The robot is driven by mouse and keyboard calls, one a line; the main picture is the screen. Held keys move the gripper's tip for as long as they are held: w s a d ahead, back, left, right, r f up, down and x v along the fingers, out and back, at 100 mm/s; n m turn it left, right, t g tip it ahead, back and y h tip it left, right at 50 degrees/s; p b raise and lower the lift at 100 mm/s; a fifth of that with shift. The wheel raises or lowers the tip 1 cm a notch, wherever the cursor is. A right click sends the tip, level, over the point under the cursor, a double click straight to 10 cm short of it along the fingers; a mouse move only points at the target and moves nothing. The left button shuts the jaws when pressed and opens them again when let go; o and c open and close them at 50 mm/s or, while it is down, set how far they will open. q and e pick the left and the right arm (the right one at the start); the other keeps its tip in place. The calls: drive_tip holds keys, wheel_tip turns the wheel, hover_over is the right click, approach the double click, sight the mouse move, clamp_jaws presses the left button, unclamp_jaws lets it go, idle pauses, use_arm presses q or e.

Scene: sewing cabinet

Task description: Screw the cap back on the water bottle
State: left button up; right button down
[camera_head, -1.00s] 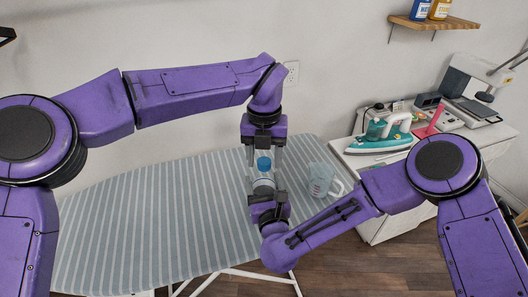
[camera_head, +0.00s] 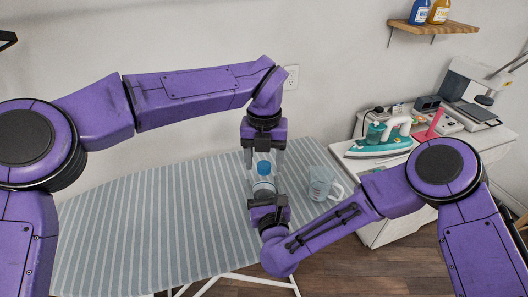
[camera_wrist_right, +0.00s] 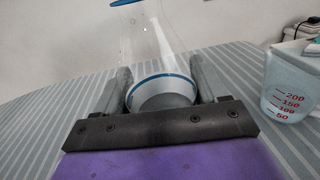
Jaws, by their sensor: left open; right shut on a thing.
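The clear water bottle (camera_head: 263,184) stands roughly upright above the ironing board. Its blue cap (camera_head: 264,168) shows at its top; whether it is threaded tight I cannot tell. My right gripper (camera_head: 267,199) is shut on the lower part of the bottle. In the right wrist view its fingers (camera_wrist_right: 162,90) press on both sides of the bottle's base (camera_wrist_right: 163,86). A blue edge (camera_wrist_right: 128,2) shows at the top of that view, mostly cut off. My left gripper (camera_head: 264,158) points down from above, open, with its fingers apart on either side of the cap.
A striped ironing board (camera_head: 150,225) lies below, mostly clear. A measuring cup (camera_head: 322,183) stands right of the bottle. A teal iron (camera_head: 383,140) and a sewing machine (camera_head: 470,90) sit on a white cabinet (camera_head: 380,170) at the right. A wall shelf (camera_head: 437,25) holds bottles.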

use_arm(q)
wheel_tip(320, 180, up, 12)
use_arm(e)
drive_tip(key=shift+f, duration=0.15)
use_arm(q)
drive_tip(key=shift+f, duration=0.1)
use_arm(e)
drive_tip(key=shift+c, duration=1.4)
unclamp_jaws()
drive_tip(key=shift+o, duration=1.4)
use_arm(q)
wheel_tip(320, 180, down, 4)
drive_tip(key=b, duration=0.4)
drive_tip(key=shift+f, duration=0.1)
use_arm(e)
drive_tip(key=s+d, duration=0.2)
drive_tip(key=s, duration=0.8)
drive_tip(key=shift+s, duration=0.15)
use_arm(q)
drive_tip(key=shift+f, duration=0.1)
